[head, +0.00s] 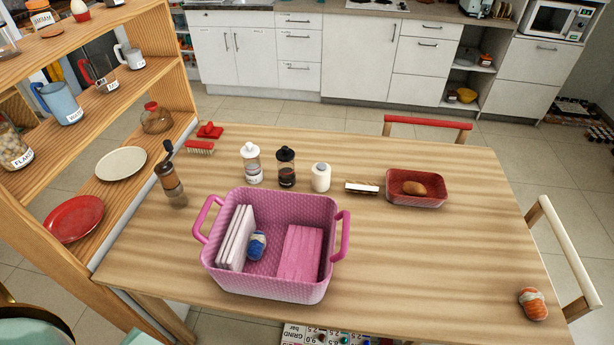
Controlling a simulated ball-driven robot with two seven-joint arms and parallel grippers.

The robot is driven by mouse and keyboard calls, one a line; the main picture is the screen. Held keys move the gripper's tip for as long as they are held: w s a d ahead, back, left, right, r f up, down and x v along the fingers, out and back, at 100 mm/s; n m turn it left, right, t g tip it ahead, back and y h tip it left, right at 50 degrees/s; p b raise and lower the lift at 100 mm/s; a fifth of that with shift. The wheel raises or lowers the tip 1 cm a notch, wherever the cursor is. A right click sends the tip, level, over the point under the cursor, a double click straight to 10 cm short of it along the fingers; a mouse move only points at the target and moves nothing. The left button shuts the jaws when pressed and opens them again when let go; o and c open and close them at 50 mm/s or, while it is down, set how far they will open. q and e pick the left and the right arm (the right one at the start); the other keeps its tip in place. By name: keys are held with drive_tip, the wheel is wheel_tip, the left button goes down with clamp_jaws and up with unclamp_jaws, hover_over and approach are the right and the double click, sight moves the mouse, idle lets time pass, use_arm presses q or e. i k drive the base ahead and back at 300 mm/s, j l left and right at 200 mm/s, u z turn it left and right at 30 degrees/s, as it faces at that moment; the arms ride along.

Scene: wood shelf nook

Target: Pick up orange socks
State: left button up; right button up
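The orange socks (533,304) are a small rolled bundle, orange with whitish bands. They lie on the wooden table (430,265) near its right front corner, with bare wood on their left. Neither of my grippers shows in the head view.
A pink basket (328,206) on the table holds white folded items, a blue bundle and a pink folded item. Behind it stand shakers, a grinder and a red dish (417,201) with bread. A wooden shelf (180,95) borders the left; chairs (568,250) stand at the right and back.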

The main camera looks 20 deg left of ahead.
sight(532, 301)
drive_tip(key=z, duration=1.2)
